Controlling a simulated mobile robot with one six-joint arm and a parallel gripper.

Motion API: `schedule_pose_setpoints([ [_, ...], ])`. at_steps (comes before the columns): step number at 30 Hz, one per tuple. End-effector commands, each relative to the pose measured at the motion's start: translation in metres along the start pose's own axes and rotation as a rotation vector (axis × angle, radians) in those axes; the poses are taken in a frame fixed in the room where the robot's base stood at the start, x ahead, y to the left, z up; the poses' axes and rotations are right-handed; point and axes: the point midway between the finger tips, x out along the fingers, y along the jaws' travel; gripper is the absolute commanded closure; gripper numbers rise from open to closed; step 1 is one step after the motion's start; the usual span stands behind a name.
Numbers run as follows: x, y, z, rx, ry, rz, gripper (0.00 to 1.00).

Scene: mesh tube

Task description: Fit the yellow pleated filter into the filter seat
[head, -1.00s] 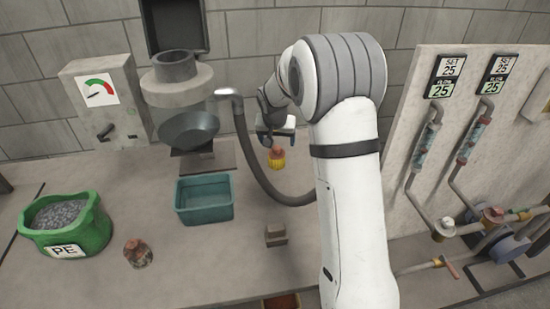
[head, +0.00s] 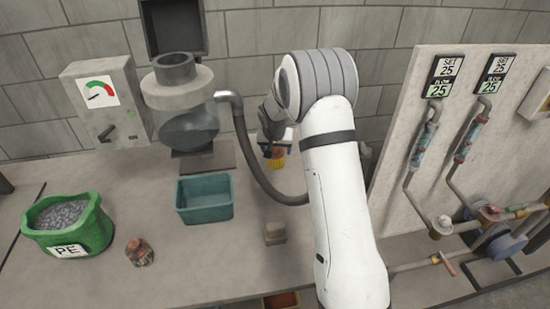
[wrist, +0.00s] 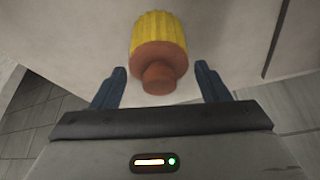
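The yellow pleated filter (head: 278,161) stands on the bench right of the hose, partly hidden by my gripper in the head view. In the wrist view the yellow filter (wrist: 158,36) has an orange-brown cap and knob pointing towards my gripper. My gripper (wrist: 160,86) is open, with a blue finger on each side of the knob and a visible gap at both sides. It also shows in the head view (head: 274,148), above and beside the filter. The grey hopper (head: 176,88) has a round open collar on top; I cannot tell for certain whether this is the filter seat.
A teal bin (head: 204,213), a small grey-brown block (head: 275,233), a dirty brownish piece (head: 139,252) and a green PE sack (head: 68,228) stand on the bench. A dark hose (head: 252,158) curves close to my gripper. A panel with flow tubes (head: 424,143) stands at the right.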

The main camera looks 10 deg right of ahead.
Motion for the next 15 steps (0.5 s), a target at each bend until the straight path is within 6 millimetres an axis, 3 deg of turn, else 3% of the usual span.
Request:
schedule_pose_setpoints([
  [13,-0.0003,-0.0007,0.0004,-0.001,0.000,0.000,0.68],
  [15,-0.0004,-0.0008,0.0003,-0.001,0.000,0.000,0.70],
])
